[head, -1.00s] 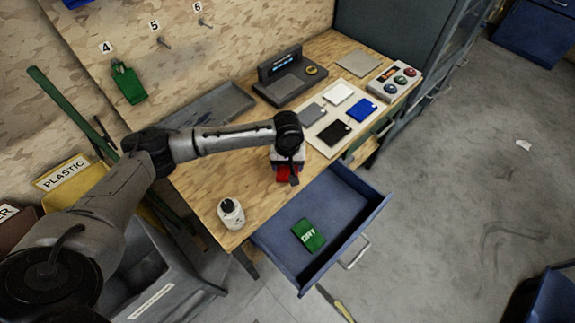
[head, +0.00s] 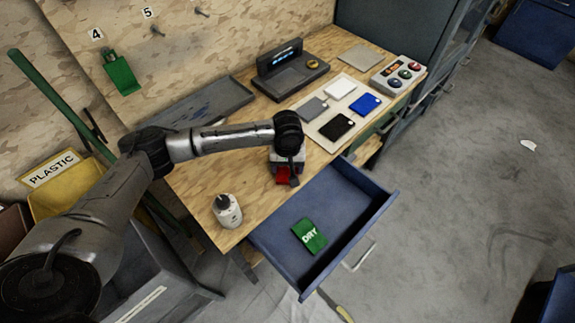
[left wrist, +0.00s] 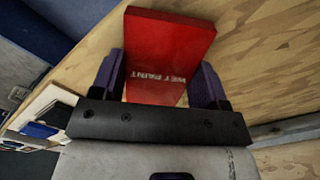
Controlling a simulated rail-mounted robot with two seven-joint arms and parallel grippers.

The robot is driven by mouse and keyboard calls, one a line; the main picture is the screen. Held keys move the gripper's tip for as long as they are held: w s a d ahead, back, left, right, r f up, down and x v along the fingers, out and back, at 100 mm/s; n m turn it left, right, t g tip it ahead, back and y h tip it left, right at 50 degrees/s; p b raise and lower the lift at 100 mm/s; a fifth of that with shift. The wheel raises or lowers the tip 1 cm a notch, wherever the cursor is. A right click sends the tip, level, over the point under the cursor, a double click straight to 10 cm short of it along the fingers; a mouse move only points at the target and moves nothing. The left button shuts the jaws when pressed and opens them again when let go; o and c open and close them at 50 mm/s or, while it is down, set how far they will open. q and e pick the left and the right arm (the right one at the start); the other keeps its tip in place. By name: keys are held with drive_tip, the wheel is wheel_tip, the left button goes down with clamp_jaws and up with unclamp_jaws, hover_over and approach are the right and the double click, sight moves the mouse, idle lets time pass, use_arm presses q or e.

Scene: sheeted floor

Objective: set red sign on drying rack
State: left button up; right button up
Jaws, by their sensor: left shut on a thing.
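The red sign (left wrist: 168,45), lettered "WET PAINT", is held between the two purple-grey fingers of my left gripper (left wrist: 155,83) in the left wrist view. In the head view my left gripper (head: 287,169) is shut on the red sign (head: 283,174) near the table's front edge, beside the open blue drawer. The gripper and wrist partly cover the sign there. Whether the sign touches the table is not clear. I cannot clearly identify a drying rack; a shallow grey tray (head: 236,91) with dark stains lies at the table's back left. My right gripper is not in view.
A green "DRY" sign (head: 309,236) lies in the open drawer (head: 349,186). A white bottle (head: 227,211) stands at the table's front left corner. A pale board (head: 323,139) with colour swatches, a dark console (head: 293,76) and a button box (head: 399,75) occupy the back and right.

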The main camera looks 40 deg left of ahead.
use_arm(q)
drive_tip(key=shift+f, duration=0.6)
drive_tip(key=o, duration=1.1)
drive_tip(key=shift+c, duration=0.2)
